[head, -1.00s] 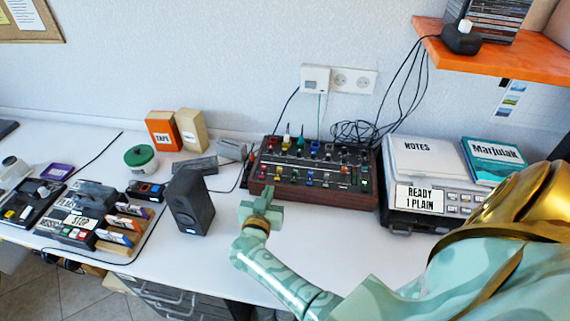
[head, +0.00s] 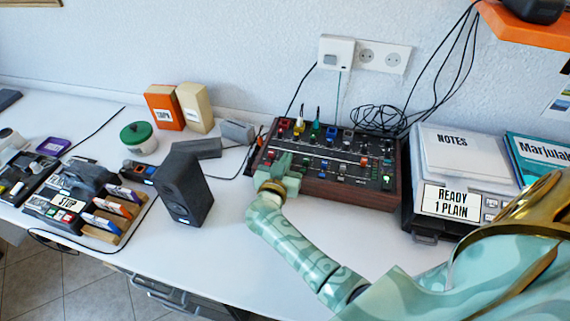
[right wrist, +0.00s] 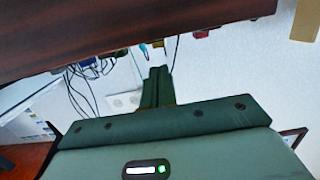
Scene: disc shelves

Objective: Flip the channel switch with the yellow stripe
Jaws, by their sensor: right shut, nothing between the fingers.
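The mixer (head: 350,194) is a dark box with brown wooden sides, standing on the white desk near the wall in the head view. Its top carries rows of small coloured knobs and switches, including a red one (head: 284,124) and a blue one (head: 331,132). I cannot make out which switch has the yellow stripe. My right gripper (head: 285,162) is shut and empty, over the mixer's front left part and hiding some controls. In the right wrist view its closed fingers (right wrist: 157,87) show below the mixer's brown side (right wrist: 130,35). Whether they touch a switch is unclear. My left gripper is out of view.
A black speaker (head: 184,190) stands left of my right forearm. A grey case with a "READY 1 PLAIN" label (head: 451,202) stands right of the mixer. Loose black cables (head: 375,118) lie behind it. An orange shelf (head: 525,32) hangs at upper right. The front desk is partly clear.

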